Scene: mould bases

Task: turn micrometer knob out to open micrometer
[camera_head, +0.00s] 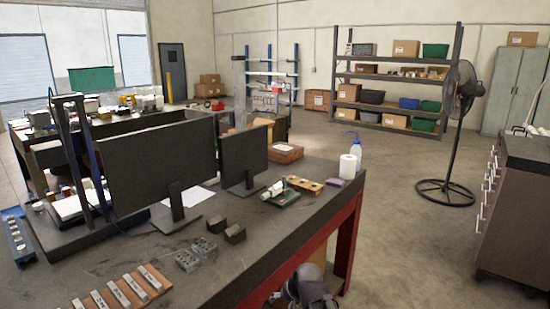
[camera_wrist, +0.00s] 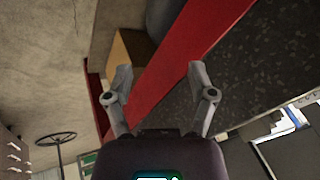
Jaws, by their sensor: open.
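A small device with a pale cylinder (camera_head: 278,188) on a dark green base sits near the right edge of the workbench in the head view. It may be the micrometer, but it is too small to tell, and I cannot make out a knob. My gripper (camera_wrist: 160,74) is open and empty in the wrist view, with its two grey fingers spread apart. The workbench's red frame (camera_wrist: 180,62) and dark top show beyond the fingers. No micrometer can be made out in the wrist view. Grey parts of my arm show below the bench edge in the head view.
The dark workbench (camera_head: 262,232) carries two monitors (camera_head: 160,168), a wooden block with holes (camera_head: 305,185), a white roll (camera_head: 347,167), a bottle (camera_head: 356,152) and grey blocks (camera_head: 197,254). A standing fan (camera_head: 460,125) and drawer cabinet (camera_head: 520,215) stand right. Floor between is clear.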

